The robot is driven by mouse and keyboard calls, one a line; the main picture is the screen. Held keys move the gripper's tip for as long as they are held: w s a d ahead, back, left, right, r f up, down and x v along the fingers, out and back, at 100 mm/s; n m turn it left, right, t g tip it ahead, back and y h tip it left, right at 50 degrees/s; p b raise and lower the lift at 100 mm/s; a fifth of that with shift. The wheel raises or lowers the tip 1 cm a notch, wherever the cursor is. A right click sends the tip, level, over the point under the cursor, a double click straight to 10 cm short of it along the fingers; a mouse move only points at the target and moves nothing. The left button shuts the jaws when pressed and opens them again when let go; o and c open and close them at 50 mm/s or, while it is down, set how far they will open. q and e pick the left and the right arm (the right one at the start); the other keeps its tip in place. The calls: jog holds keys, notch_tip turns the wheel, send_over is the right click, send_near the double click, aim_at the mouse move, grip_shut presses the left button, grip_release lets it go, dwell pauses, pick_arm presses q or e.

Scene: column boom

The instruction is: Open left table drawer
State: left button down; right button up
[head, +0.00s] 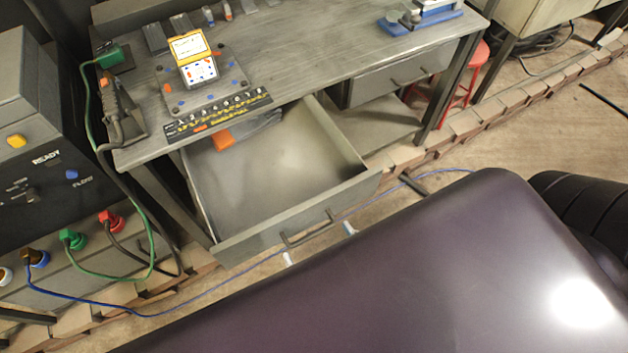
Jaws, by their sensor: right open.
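The left table drawer (343,195) is grey metal and is pulled well out of the grey table (320,60). Its inside is in full view and mostly bare. Its bar handle (308,231) is on the front panel. Of my right gripper (319,244), only two pale fingertips show, apart from each other, just in front of and below the handle. The gripper is open; the rest of it is hidden behind my own dark arm. I cannot tell whether a fingertip touches the drawer. My left gripper is not in view.
An orange object (223,140) is at the drawer's back left. The right drawer (402,77) is closed. A board (215,92) with a yellow device (190,46) lies on the tabletop. A control cabinet (45,150) with cables stands at left, a red stool (468,75) at right.

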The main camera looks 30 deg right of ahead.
jog(key=s, duration=1)
jog(key=shift+s+d, duration=0.2)
jog(key=shift+d, duration=0.05)
